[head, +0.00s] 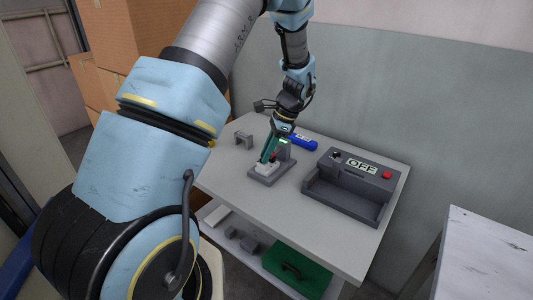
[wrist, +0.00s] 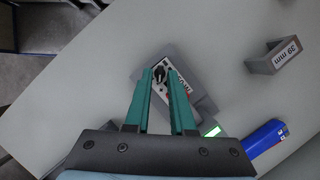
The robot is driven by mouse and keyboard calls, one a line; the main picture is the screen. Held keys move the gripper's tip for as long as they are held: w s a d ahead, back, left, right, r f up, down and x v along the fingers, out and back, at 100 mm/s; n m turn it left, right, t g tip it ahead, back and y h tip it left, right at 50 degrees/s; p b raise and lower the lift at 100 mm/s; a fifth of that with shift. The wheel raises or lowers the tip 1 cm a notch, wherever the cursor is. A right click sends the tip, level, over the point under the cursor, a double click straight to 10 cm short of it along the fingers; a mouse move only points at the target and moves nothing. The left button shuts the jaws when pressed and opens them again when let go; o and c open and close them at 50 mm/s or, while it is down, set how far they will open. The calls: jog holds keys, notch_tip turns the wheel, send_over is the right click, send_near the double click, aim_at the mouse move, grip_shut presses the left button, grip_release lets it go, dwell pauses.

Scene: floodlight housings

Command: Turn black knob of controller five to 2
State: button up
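A small grey controller (head: 268,172) with a light top face stands on the table, under my gripper (head: 268,152). In the wrist view the controller (wrist: 203,104) carries a black knob (wrist: 160,74) and a panel with small lettering that I cannot read. My gripper (wrist: 161,80) has two green fingers, apart, with the knob showing between their tips. I cannot tell whether the fingers touch it. No number five is legible. A larger grey box (head: 345,185) to the right has an OFF display (head: 362,165), a black knob (head: 336,155) and a red button (head: 387,175).
A grey bracket (head: 244,139), marked 39 mm in the wrist view (wrist: 275,56), stands to the left. A green box (head: 296,270) and grey blocks (head: 249,244) are on the lower shelf. The table front (head: 300,222) is clear.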

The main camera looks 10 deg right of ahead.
jog(key=b+v, duration=0.2)
jog(key=v, duration=0.8)
jog(key=shift+r, duration=0.3)
jog(key=s+a+n+h, duration=0.2)
jog(key=s+a+n, duration=0.5)
jog(key=a, duration=0.4)
jog(key=s+a+n+t+h, duration=0.1)
jog(key=s+a+n+h, duration=0.1)
jog(key=s+a+n, duration=0.5)
jog(key=a+n, duration=0.3)
jog(key=a, duration=0.1)
jog(key=shift+s+f+t+h, duration=0.15)
jog(key=shift+s+t+h, duration=0.15)
jog(key=shift+s+h, duration=0.1)
